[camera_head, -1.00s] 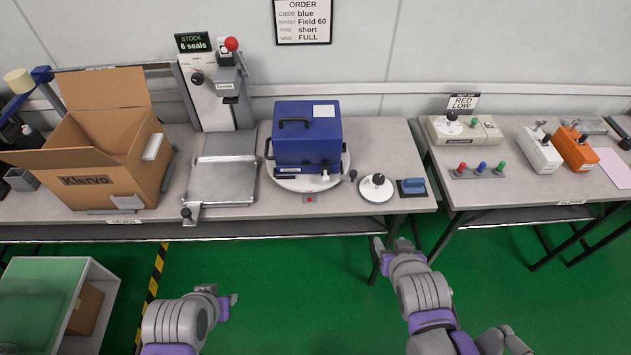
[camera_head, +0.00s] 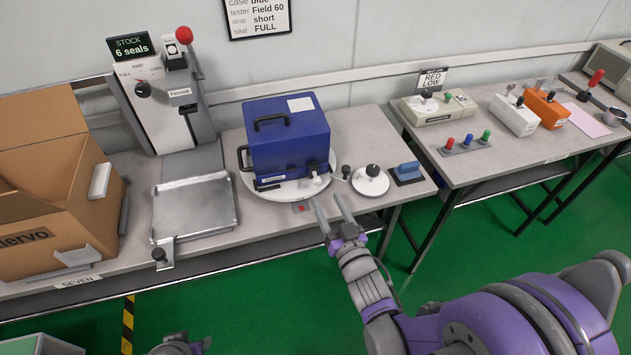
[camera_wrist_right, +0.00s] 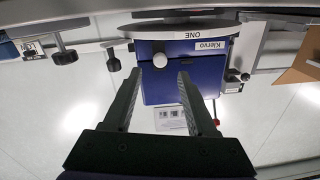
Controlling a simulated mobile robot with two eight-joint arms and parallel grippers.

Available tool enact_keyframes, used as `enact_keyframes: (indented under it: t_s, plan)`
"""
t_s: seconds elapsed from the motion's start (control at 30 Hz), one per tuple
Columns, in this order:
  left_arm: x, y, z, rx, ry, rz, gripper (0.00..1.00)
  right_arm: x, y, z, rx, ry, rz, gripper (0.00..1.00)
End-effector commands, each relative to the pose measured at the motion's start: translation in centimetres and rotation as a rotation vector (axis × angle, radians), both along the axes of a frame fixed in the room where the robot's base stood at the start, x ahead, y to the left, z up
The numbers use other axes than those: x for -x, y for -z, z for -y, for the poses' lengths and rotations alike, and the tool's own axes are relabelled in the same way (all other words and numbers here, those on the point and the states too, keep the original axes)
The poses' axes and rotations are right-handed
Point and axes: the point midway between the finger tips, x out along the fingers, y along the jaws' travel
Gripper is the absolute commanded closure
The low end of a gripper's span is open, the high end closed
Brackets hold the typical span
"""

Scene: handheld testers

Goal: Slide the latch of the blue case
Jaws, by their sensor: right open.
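The blue case (camera_head: 285,140) stands on a round white turntable (camera_head: 250,187) with its front towards me. A small white latch knob (camera_head: 315,177) sits low on the right part of its front; it also shows in the right wrist view (camera_wrist_right: 160,60). My right gripper (camera_head: 333,205) is open and empty, in front of the table edge and short of the case. In the right wrist view, its fingers (camera_wrist_right: 159,76) point towards the case front, with the knob beyond and between the tips. My left gripper (camera_head: 195,345) is cut off at the bottom edge, its fingers unclear.
A black knob (camera_head: 346,172), a white disc with a black knob (camera_head: 370,182) and a blue block (camera_head: 408,172) stand right of the case. A seal press with a metal tray (camera_head: 195,207) and an open carton (camera_head: 45,215) are on the left.

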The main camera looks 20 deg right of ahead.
Motion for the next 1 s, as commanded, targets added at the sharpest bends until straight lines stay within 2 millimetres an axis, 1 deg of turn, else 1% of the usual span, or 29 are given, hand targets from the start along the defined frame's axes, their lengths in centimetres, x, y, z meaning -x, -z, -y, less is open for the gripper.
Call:
enact_keyframes:
  t_s: [0.03, 0.2, 0.3, 0.4, 0.57, 0.8, 0.87, 1.0]
  plan:
    - [0.0, -0.1, 0.0, 0.000, 0.000, 0.000, 0.65, -1.1, 0.0, -0.1, 0.001, -0.001, 0.000, 0.43]
    - [0.0, -0.2, 0.0, 0.000, 0.000, 0.001, 0.65, -4.3, 0.0, -0.4, 0.001, 0.000, -0.001, 0.43]
    - [0.0, -0.2, 0.0, 0.000, 0.000, 0.001, 0.65, -5.8, 0.0, -0.5, 0.000, 0.001, -0.001, 0.43]
    - [0.0, -0.2, 0.0, 0.000, 0.000, 0.001, 0.65, -6.8, 0.0, -0.6, 0.001, 0.001, -0.001, 0.43]
    - [0.0, -0.2, 0.0, 0.000, 0.000, 0.001, 0.65, -7.5, 0.0, -0.6, 0.001, 0.001, -0.002, 0.43]
    - [0.0, -0.2, 0.0, 0.000, 0.000, 0.001, 0.65, -7.6, 0.0, -0.6, 0.001, 0.001, -0.002, 0.43]
    - [0.0, -0.2, 0.0, 0.000, 0.000, 0.001, 0.65, -7.6, 0.0, -0.6, 0.001, 0.001, -0.002, 0.53]
    - [0.0, -0.2, 0.0, 0.000, 0.000, 0.001, 0.65, -7.6, 0.0, -0.6, 0.001, 0.001, -0.002, 0.79]
